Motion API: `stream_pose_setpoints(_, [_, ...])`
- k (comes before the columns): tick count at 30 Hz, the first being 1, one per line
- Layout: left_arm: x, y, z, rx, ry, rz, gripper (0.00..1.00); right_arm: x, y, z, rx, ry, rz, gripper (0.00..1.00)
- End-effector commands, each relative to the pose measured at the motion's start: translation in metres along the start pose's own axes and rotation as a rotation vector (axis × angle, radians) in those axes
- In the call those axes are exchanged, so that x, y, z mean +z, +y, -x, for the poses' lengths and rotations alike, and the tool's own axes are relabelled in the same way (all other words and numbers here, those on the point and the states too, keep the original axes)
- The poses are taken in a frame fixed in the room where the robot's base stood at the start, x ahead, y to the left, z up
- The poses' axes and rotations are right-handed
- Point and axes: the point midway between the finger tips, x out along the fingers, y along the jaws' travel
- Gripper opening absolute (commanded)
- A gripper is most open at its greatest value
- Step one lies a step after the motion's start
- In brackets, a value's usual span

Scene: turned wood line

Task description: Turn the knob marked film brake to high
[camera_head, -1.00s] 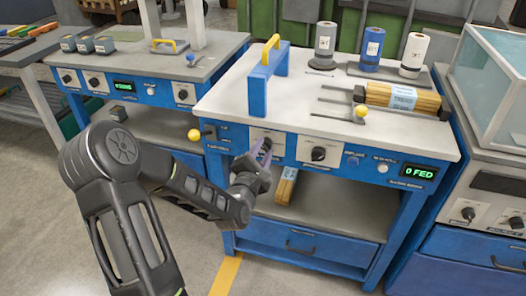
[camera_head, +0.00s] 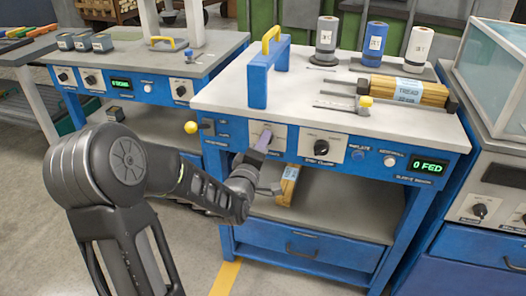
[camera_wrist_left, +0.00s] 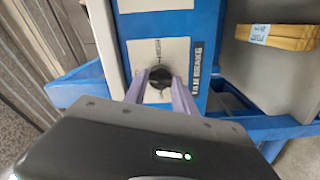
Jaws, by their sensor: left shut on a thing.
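The film brake knob is a black round knob (camera_wrist_left: 160,77) on a light square plate (camera_wrist_left: 145,55), on the blue front panel of the middle machine. A dark label strip (camera_wrist_left: 197,68) runs beside the plate. My left gripper (camera_wrist_left: 161,86) has one purple finger on each side of the knob and is shut on it. In the head view the left gripper (camera_head: 263,142) reaches the left plate (camera_head: 277,130) of the panel, and its fingers hide most of the knob. The knob's pointer cannot be made out. My right gripper is not in view.
A second knob (camera_head: 321,147) sits just right on the same panel, with buttons and a green "0 FED" display (camera_head: 429,164) beyond. A lever with a yellow ball (camera_head: 191,127) sticks out left. A wooden bundle (camera_head: 288,185) lies on the shelf below.

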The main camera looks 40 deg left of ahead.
Motion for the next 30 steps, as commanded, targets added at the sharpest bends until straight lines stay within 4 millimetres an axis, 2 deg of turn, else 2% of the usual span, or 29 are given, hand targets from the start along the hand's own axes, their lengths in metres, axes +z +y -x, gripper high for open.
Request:
stream_pose_setpoints(1, [0.003, -0.003, 0.0, 0.004, -0.002, -0.045, 0.0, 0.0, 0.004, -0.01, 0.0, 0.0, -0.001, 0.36])
stream_pose_setpoints(6, [0.003, -0.003, 0.0, 0.004, -0.002, -0.205, 0.0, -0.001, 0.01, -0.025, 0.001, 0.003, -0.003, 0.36])
stream_pose_setpoints(30, [0.003, -0.003, 0.0, 0.001, -0.003, -0.961, 0.0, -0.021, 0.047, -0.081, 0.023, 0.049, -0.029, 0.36])
